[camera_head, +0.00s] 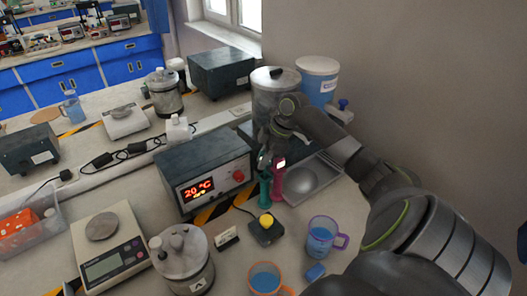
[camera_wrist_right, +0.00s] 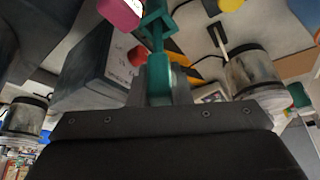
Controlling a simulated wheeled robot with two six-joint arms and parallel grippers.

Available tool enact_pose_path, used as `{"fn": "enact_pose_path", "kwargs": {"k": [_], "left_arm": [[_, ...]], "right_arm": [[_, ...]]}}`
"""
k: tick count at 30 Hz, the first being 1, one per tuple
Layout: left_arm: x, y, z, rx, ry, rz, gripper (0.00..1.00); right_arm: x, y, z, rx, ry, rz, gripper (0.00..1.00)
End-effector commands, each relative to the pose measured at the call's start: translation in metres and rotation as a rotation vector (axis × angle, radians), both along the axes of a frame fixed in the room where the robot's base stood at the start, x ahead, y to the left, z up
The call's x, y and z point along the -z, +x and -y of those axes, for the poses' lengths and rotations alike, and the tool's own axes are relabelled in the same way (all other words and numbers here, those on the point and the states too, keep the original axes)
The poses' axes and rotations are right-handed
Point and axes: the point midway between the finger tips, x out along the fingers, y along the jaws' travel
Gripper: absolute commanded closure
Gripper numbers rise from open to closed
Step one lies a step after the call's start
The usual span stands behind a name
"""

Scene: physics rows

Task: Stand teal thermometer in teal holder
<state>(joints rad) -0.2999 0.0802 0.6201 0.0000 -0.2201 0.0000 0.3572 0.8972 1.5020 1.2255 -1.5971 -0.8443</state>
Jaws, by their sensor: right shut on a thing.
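My right gripper (camera_head: 267,156) reaches in from the right, pointing down beside the front right corner of the display box. It is shut on the teal thermometer, whose teal body (camera_wrist_right: 158,75) shows at the middle of the right wrist view. A teal upright piece (camera_head: 265,188), seemingly the teal holder, stands directly below the gripper. In the right wrist view a teal frame-like part (camera_wrist_right: 157,22) lies in line with the thermometer. Whether the thermometer is inside the holder or just above it, I cannot tell. My left gripper is not in view.
A pink holder-like piece (camera_head: 278,182) stands close to the right of the teal one. The box with the red display (camera_head: 203,187) is at left, a steel tray (camera_head: 322,176) at right. A yellow-knobbed black block (camera_head: 266,230) and purple mug (camera_head: 322,240) are in front.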

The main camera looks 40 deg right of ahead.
Motion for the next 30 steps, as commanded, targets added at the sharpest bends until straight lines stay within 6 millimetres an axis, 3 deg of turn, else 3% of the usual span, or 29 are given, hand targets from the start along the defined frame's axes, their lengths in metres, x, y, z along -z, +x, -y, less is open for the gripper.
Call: {"fn": "enact_pose_path", "kwargs": {"k": [2, 3, 8, 20, 30], "left_arm": [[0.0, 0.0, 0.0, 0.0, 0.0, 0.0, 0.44], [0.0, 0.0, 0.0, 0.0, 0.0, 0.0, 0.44], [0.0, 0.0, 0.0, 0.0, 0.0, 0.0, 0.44], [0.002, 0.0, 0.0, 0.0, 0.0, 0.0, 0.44], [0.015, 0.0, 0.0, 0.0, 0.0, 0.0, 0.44]], "right_arm": [[0.0, 0.0, 0.0, 0.0, 0.0, 0.0, 1.0], [0.0, 0.0, 0.0, 0.0, 0.0, 0.0, 0.77], [0.0, 0.0, 0.0, 0.0, 0.0, 0.0, 0.57], [-0.007, -0.002, 0.004, 0.001, -0.002, 0.001, 0.57], [-0.063, -0.017, 0.025, 0.001, -0.006, 0.002, 0.57]]}}
